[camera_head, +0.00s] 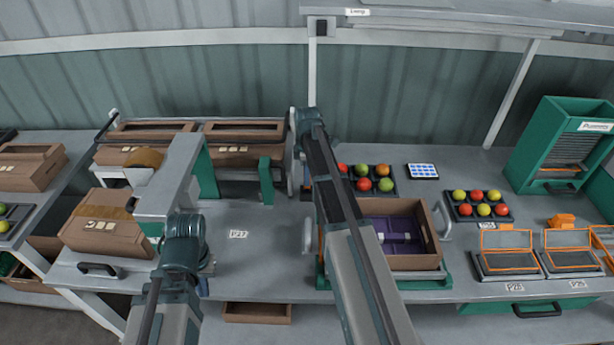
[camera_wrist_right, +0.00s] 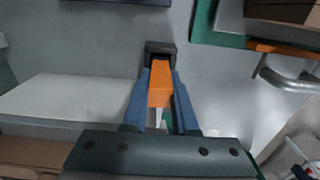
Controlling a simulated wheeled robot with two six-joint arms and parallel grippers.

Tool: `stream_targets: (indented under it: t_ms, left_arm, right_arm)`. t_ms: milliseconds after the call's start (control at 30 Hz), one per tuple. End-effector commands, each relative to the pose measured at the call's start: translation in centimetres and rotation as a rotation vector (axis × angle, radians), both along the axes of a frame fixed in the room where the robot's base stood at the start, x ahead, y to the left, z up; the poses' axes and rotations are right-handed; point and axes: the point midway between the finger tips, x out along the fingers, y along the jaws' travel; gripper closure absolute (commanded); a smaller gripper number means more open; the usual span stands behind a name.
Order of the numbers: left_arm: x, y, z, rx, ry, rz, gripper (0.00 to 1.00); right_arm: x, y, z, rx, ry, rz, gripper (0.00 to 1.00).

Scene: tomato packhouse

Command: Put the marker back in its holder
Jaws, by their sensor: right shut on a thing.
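In the right wrist view my right gripper (camera_wrist_right: 160,98) has its two blue fingers closed on an orange block-shaped body (camera_wrist_right: 160,82), which I take to be the marker. A dark bracket-like piece (camera_wrist_right: 160,47) lies at the far end of the orange body; I cannot tell whether it is the holder or touches the body. Grey tabletop shows around them. In the head view the right arm (camera_head: 345,230) hides its own fingers, and no holder stands out. The left arm (camera_head: 183,245) is at the lower left; its fingers cannot be made out.
A cardboard box (camera_head: 432,225) with a purple insert sits in a green frame right of centre. Trays of tomatoes (camera_head: 477,220) lie behind and right. A grey-green machine (camera_head: 170,180) stands left. Bare table (camera_head: 250,262) lies between the arms.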

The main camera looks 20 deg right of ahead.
Motion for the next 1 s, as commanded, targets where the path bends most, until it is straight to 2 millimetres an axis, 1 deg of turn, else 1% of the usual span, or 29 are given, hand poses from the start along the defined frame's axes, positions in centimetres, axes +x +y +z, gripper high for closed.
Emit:
stream_targets:
  t_ms: [1000]
  left_arm:
    - [0.0, 0.0, -2.0, 0.000, 0.000, 0.000, 1.00]
  right_arm:
    - [0.0, 0.0, -2.0, 0.000, 0.000, 0.000, 1.00]
